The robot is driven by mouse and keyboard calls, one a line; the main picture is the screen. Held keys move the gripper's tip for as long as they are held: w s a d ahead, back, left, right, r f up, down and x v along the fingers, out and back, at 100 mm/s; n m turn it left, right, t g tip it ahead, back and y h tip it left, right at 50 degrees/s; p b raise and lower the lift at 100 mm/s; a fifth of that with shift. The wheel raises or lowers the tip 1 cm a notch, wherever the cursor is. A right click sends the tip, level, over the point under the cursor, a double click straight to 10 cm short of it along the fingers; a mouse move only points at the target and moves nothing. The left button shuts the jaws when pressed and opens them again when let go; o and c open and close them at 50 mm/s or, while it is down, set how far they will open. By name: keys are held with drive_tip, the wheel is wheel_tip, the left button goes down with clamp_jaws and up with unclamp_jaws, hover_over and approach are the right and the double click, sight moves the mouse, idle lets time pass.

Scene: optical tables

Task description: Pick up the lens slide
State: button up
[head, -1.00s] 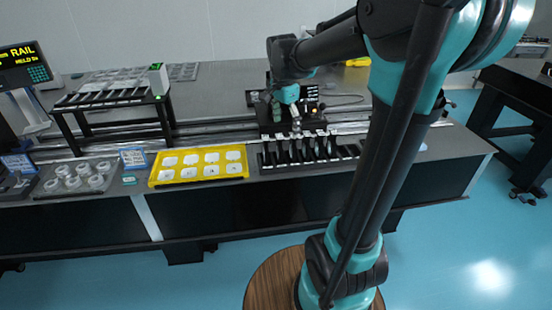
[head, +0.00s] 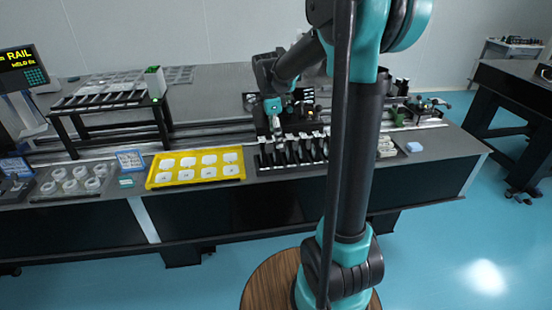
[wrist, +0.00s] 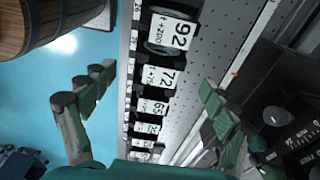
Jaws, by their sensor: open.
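Several black lens slides (head: 295,150) with white number labels stand in a row in a rack near the table's front edge. In the wrist view, the slide labelled 92 (wrist: 176,30) is largest and shows part of a round lens. The slide labelled 72 (wrist: 160,76) and smaller-numbered ones run below it. The frames do not show which slide the task means. My gripper (head: 277,126) hangs over the left part of the rack. In the wrist view its green-tipped fingers (wrist: 148,95) are apart, one on each side of the row, with nothing held between them.
A yellow tray (head: 148,184) with white pieces lies left of the rack. A black raised stand (head: 118,105) is farther left. A dark box with knobs (wrist: 270,115) is close to my right finger. Small optics and a pale blue block (head: 413,147) are at the right.

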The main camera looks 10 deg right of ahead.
sight(276, 152)
drive_tip(key=shift+d+f, duration=0.15)
drive_tip(key=shift+f, duration=1.5)
drive_tip(key=shift+d+f, duration=0.1)
drive_tip(key=shift+f, duration=1.55)
drive_tip(key=c, duration=1.4)
